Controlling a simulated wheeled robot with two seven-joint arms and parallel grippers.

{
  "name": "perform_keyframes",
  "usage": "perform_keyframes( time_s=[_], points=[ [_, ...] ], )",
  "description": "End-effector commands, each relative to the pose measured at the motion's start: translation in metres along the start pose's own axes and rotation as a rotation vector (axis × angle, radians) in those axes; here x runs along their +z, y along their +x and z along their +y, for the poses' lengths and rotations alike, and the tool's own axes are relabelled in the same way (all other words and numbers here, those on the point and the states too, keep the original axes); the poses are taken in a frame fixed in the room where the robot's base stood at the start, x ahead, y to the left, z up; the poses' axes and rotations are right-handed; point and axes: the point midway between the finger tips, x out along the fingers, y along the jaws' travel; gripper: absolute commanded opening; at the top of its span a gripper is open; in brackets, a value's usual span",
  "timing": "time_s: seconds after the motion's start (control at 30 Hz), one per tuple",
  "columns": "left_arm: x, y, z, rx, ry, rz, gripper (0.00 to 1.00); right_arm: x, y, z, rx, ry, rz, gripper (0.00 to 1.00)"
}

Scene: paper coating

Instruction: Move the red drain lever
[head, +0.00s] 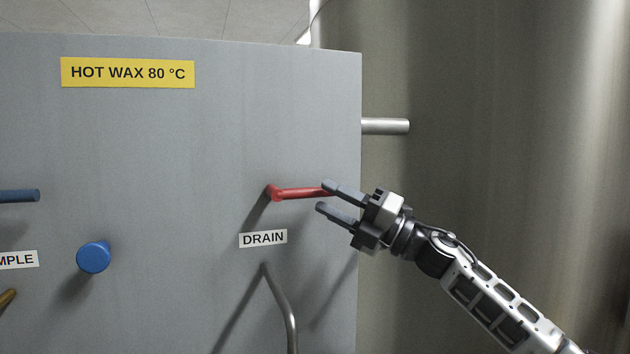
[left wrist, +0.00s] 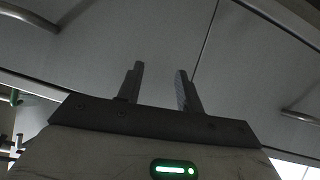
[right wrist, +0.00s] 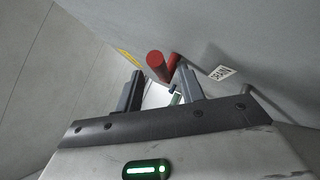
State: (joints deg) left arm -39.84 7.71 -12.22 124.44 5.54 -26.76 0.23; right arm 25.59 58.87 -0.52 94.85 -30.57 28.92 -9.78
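The red drain lever (head: 298,194) sticks out from the grey panel above the DRAIN label (head: 263,238) and points right in the head view. My right gripper (head: 328,196) is open at the lever's free end; its upper finger overlaps the tip in the picture. In the right wrist view the lever's round end (right wrist: 156,60) shows just beyond and between the open fingers (right wrist: 160,92). I cannot tell whether a finger touches it. My left gripper (left wrist: 160,82) is open and empty in the left wrist view, facing grey panels; it is not in the head view.
A blue knob (head: 94,257) and a blue lever (head: 20,196) are on the panel's left part. A bent metal pipe (head: 290,322) is below the DRAIN label. A grey stub pipe (head: 386,126) projects past the panel's right edge, before a large metal cylinder (head: 500,130).

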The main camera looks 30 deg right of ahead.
Motion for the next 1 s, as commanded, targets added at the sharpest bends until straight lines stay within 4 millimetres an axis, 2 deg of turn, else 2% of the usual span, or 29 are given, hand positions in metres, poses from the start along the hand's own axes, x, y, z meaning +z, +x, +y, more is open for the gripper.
perform_keyframes(
  time_s=[0.03, 0.1, 0.23, 0.6, 0.63, 0.77, 1.0],
  points=[
    [-0.005, -0.002, 0.0, -0.004, 0.005, -0.001, 0.36, 0.002, 0.011, 0.005, 0.005, 0.0, -0.001, 0.39],
    [-0.007, -0.003, -0.001, -0.007, 0.011, -0.001, 0.36, 0.002, 0.02, 0.004, 0.004, 0.0, -0.001, 0.39],
    [-0.009, -0.002, -0.002, -0.012, 0.02, -0.003, 0.36, 0.001, 0.033, 0.002, 0.002, 0.001, 0.0, 0.39],
    [-0.006, -0.002, -0.003, -0.014, 0.028, -0.012, 0.36, -0.001, 0.038, 0.0, 0.0, 0.0, 0.001, 0.39],
    [-0.006, -0.002, -0.003, -0.014, 0.028, -0.013, 0.36, -0.001, 0.038, 0.0, 0.0, 0.0, 0.001, 0.36],
    [-0.005, -0.002, -0.003, -0.013, 0.028, -0.014, 0.36, -0.001, 0.038, 0.0, 0.0, 0.001, 0.001, 0.0],
    [-0.006, -0.004, -0.002, -0.012, 0.028, -0.018, 0.36, 0.0, 0.038, 0.001, -0.004, -0.004, 0.005, 0.0]
  ],
)
